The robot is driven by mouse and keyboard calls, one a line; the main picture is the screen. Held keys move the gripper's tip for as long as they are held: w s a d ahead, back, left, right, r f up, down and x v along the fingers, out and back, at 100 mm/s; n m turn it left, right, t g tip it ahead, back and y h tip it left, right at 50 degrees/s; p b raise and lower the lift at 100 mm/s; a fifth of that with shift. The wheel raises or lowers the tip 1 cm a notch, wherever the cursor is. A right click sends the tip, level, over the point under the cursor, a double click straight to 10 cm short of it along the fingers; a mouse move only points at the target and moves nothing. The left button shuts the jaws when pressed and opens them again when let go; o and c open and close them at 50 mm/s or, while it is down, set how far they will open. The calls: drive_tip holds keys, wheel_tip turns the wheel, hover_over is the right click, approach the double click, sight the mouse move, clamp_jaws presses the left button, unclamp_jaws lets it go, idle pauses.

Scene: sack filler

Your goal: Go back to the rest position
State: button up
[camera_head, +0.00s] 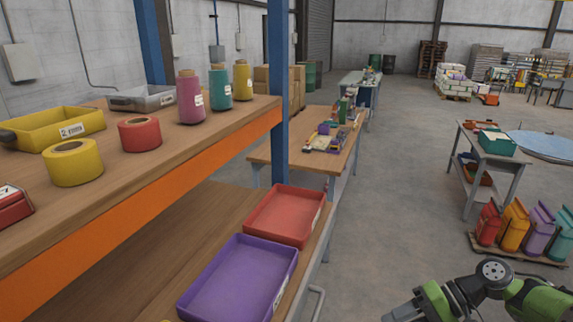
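Part of my green and black arm (527,296) shows at the bottom right, out over the concrete floor to the right of the shelf. My gripper (400,311) is at its left end, at the bottom edge of the picture. It is dark grey and partly cut off, so I cannot tell whether its fingers are open or shut. I see nothing held in the part that shows.
A wooden shelf with an orange beam (150,200) fills the left, carrying tape rolls, spools and trays. A purple tray (240,278) and a red tray (285,214) lie lower. Coloured sacks (515,226) stand right. The middle floor is clear.

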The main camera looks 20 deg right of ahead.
drive_tip(key=a+r+n+g+h+b, duration=0.3)
drive_tip(key=a+h, duration=0.5)
drive_tip(key=a, duration=0.8)
drive_tip(key=s+a+r+n+t+h, duration=0.2)
drive_tip(key=s+r+t, duration=0.3)
drive_tip(key=s, duration=0.5)
drive_tip(key=shift+a+t+h, duration=0.15)
drive_tip(key=shift+t+h, duration=0.35)
drive_tip(key=shift+t, duration=0.1)
drive_tip(key=shift+s, duration=0.15)
